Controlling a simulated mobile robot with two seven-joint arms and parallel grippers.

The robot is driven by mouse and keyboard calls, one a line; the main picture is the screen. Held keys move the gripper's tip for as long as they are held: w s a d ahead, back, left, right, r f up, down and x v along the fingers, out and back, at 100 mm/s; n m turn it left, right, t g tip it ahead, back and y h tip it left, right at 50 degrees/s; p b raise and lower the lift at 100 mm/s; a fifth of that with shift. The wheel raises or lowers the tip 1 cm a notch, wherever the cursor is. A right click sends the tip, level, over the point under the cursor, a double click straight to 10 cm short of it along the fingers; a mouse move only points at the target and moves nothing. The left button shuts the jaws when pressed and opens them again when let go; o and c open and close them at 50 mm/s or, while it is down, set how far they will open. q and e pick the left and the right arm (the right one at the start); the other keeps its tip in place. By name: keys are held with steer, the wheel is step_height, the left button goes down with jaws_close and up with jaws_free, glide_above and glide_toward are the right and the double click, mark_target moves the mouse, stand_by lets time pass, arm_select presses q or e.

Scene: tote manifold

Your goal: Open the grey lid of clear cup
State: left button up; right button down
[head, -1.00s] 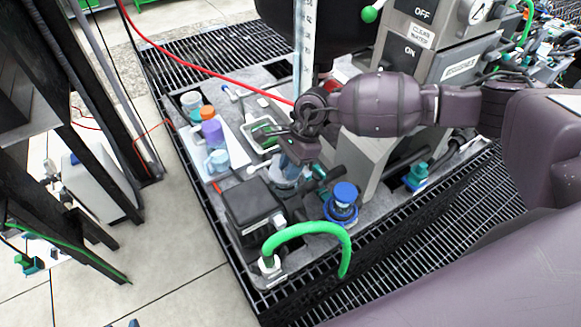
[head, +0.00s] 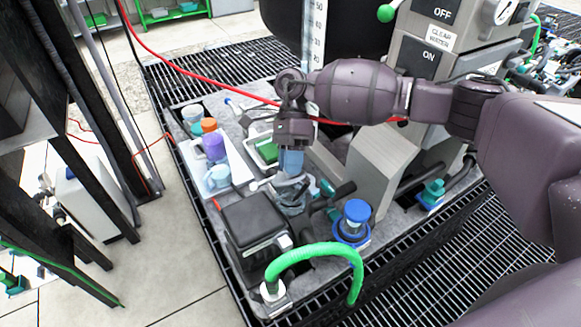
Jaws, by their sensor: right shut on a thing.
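My right gripper (head: 292,147) points down in the middle of the workbench. It is shut at the top of a blue-grey cylindrical piece (head: 291,163), which looks like the grey lid. The fingers hide its upper part. Directly below is a see-through shape (head: 291,194), which looks like the clear cup; it is small, and dark parts around it blur its outline. I cannot tell whether lid and cup touch or are apart. My left gripper is not in view.
A black box (head: 250,222) and a green hose (head: 318,250) stand in front. A blue-capped fitting (head: 354,218) is at the right front. A grey machine (head: 385,165) blocks the right.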

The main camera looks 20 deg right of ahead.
steer(key=shift+w+r, duration=0.1)
stand_by(0.3)
steer(key=c, duration=1)
jaws_free()
steer(key=shift+c, duration=0.2)
steer(key=b+v, duration=0.1)
steer(key=v, duration=0.6)
steer(key=shift+w, duration=0.2)
steer(key=shift+d+r, duration=0.1)
steer(key=shift+r, duration=0.05)
